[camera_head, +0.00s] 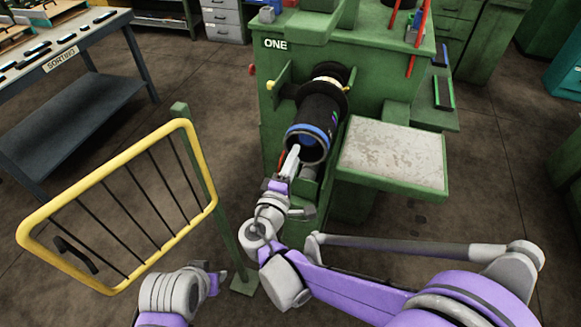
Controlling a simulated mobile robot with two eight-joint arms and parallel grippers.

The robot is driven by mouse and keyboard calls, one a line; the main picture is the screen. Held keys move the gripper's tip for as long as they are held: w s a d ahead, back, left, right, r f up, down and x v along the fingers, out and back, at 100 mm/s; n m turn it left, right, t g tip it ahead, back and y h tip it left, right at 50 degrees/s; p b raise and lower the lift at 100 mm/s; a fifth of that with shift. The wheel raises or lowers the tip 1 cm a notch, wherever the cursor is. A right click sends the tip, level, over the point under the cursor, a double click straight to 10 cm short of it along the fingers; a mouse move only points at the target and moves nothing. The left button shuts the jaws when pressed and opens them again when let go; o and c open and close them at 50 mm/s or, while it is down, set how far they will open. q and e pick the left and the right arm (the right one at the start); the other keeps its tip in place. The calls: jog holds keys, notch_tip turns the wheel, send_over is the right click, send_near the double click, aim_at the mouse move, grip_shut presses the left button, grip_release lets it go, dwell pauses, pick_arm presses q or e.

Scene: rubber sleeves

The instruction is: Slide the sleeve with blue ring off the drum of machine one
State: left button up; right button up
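The black sleeve with a blue ring (309,131) is on the drum of machine one (285,90), the green machine marked ONE. Its open end faces me, and small coloured marks show on its side. My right gripper (291,160) is at the lower left of the sleeve's open end, with a pale finger overlapping the rim. I cannot tell whether it touches or grips the rim. My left gripper (218,278) is low at the front, beside the gate post, away from the sleeve. Its fingers are too small to read.
A yellow-framed gate (113,165) on a green post stands swung open at the left. A green-edged shelf with a worn pale top (392,154) sits right of the drum. A table labelled SORTED (62,58) holds dark items at the upper left.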

aim_at(308, 127)
jog(key=shift+p+x, duration=0.35)
jog(key=shift+x, duration=4.25)
jog(key=shift+d, duration=0.1)
grip_shut()
jog(key=shift+s+f, duration=0.1)
jog(key=shift+f, duration=0.1)
grip_release()
jog(key=shift+r, duration=0.1)
